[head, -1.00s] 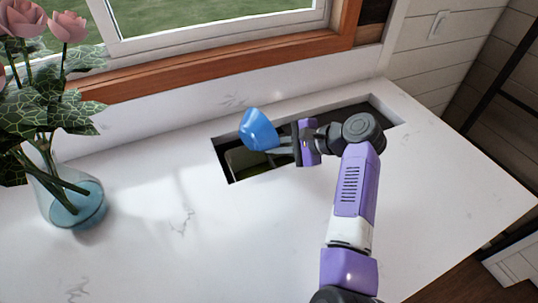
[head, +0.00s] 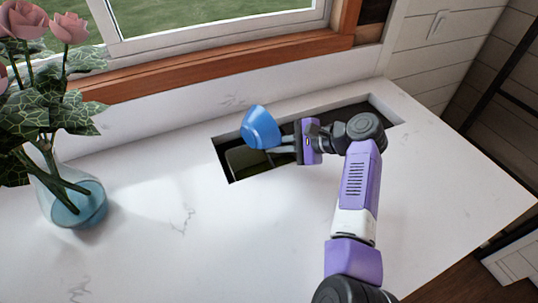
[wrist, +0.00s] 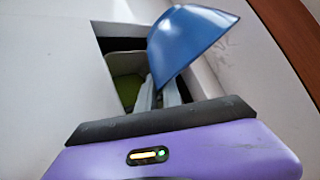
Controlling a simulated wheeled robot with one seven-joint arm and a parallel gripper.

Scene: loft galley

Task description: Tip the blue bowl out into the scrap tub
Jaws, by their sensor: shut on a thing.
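The blue bowl (head: 259,126) is held tilted in the air above the left part of a rectangular cutout in the counter. It also shows large in the wrist view (wrist: 186,42), mostly by its outer side, with its rim slanting across the lower right. Its inside and any contents are hidden. My gripper (head: 284,148) is shut on the bowl's edge, coming from the right. A tub with pale walls and green inside (head: 240,161), seemingly the scrap tub, sits down in the cutout below the bowl. It shows partly in the wrist view (wrist: 127,88).
The white counter (head: 185,225) is clear in front of the cutout. A glass vase (head: 75,203) with pink roses stands at the left. The wooden window sill (head: 215,72) and a low white backsplash run behind. The cutout's right part (head: 375,105) is dark.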

